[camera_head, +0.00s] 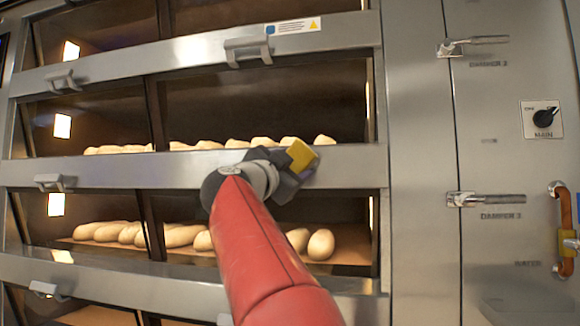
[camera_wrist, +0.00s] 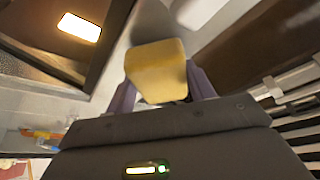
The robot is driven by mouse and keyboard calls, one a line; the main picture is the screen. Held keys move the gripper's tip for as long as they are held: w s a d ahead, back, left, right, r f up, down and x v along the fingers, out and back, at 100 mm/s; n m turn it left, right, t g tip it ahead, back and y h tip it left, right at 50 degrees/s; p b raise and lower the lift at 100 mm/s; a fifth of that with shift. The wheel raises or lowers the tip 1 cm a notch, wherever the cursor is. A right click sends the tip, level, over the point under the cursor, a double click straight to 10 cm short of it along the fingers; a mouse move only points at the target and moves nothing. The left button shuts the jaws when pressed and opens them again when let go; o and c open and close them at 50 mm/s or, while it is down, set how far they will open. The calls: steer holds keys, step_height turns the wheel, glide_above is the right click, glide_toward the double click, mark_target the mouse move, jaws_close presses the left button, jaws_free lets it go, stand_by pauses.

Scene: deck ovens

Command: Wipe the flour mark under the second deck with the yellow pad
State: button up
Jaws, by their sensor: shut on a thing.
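My gripper (camera_head: 292,168) is shut on the yellow pad (camera_head: 301,155), which sticks out past the fingertips. The pad is in front of the steel rail (camera_head: 350,168) under the second deck, right of its middle and at its upper edge. I cannot tell whether it touches the rail. In the wrist view the pad (camera_wrist: 157,66) sits between the two fingers of my gripper (camera_wrist: 162,88). I make out no flour mark in either view; my arm and gripper cover part of the rail.
Loaves (camera_head: 238,143) lie in the second deck, and more loaves (camera_head: 321,244) lie in the deck below. Steel handles (camera_head: 55,182) stick out from the rails. To the right are damper levers (camera_head: 492,200), a black main switch (camera_head: 543,118) and an orange-red pipe (camera_head: 566,220).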

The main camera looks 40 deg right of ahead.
mark_target(308, 167)
steer(key=shift+w+d, duration=0.4)
steer(key=shift+d, duration=0.1)
steer(key=shift+s+d, duration=0.6)
steer(key=shift+s, duration=0.15)
steer(key=shift+s+d, duration=0.55)
steer(key=shift+s, duration=0.2)
steer(key=shift+d, duration=0.2)
steer(key=shift+w+a, duration=0.65)
steer(key=shift+w, duration=0.2)
steer(key=shift+w+a, duration=0.65)
steer(key=shift+w, duration=0.15)
steer(key=shift+f, duration=0.1)
steer(key=shift+s+a, duration=0.2)
steer(key=shift+a, duration=0.2)
steer(key=shift+s+a+b, duration=0.4)
steer(key=shift+s+a, duration=1.35)
steer(key=shift+s, duration=0.05)
